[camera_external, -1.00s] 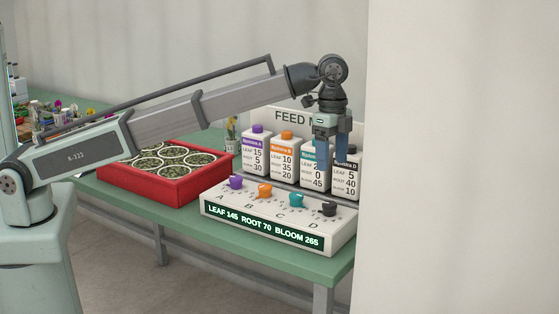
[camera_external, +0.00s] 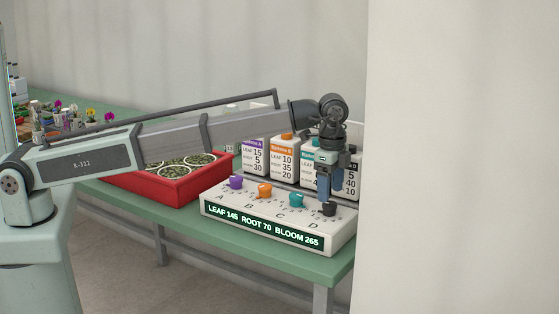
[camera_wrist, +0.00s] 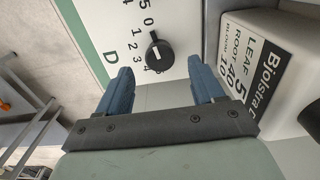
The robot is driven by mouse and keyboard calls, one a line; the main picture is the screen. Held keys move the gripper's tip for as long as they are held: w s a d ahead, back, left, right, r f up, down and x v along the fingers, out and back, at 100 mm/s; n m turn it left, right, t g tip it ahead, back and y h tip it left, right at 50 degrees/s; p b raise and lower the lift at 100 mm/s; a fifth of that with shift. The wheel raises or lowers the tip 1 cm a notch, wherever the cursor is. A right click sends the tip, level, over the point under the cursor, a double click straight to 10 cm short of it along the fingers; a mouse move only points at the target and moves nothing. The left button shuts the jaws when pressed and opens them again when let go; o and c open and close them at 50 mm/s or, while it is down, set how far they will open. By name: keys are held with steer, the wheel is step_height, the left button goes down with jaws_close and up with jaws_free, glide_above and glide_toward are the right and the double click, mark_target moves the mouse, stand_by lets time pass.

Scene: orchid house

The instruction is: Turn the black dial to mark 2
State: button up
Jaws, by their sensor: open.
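The black dial (camera_external: 329,209) is at the right end of the white control box (camera_external: 225,202), by the letter D. In the wrist view the black dial (camera_wrist: 161,57) has a pale line on it and printed numbers curve beside it; I cannot tell surely which mark it points to. My gripper (camera_external: 324,199) is open and points down just above the dial, close to it in the external view. In the wrist view my gripper's blue fingers (camera_wrist: 159,68) are spread, with the dial showing between and beyond their tips.
Purple (camera_external: 236,182), orange (camera_external: 264,190) and teal (camera_external: 296,200) dials sit left of the black one. White feed bottles (camera_external: 284,158) stand close behind, partly hidden by my gripper. The box's display reads LEAF 145 ROOT 70 BLOOM 265. A red tray (camera_external: 165,190) stands left.

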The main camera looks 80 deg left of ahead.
mark_target(330, 204)
steer(key=shift+f, duration=1.75)
steer(key=c, duration=1.1)
